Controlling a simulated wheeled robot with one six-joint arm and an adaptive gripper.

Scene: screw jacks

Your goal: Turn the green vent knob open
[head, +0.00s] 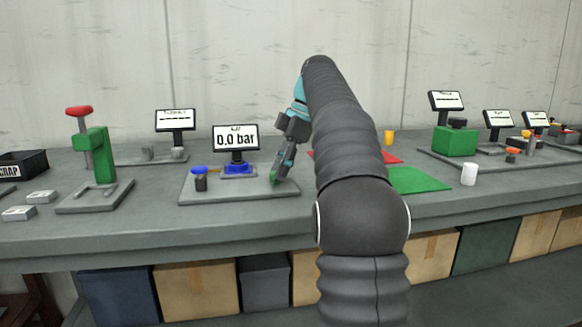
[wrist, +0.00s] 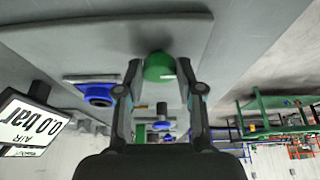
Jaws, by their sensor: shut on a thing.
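The green vent knob (wrist: 159,67) shows in the wrist view between the two fingertips of my gripper (wrist: 160,72). The fingers touch it on both sides. In the head view my gripper (head: 282,172) points down at the right end of a grey base plate (head: 235,190), and a bit of the green knob (head: 274,177) shows at its tips. The knob's turn angle cannot be told. A display (head: 236,138) marked AIR reads 0.0 bar behind the plate; it also shows upside down in the wrist view (wrist: 32,122).
A blue fitting (head: 238,169) and a blue-topped dark post (head: 200,180) stand on the same plate. A green press with a red knob (head: 97,155) stands to the left. A green mat (head: 418,180) and white cup (head: 469,174) lie right of my arm.

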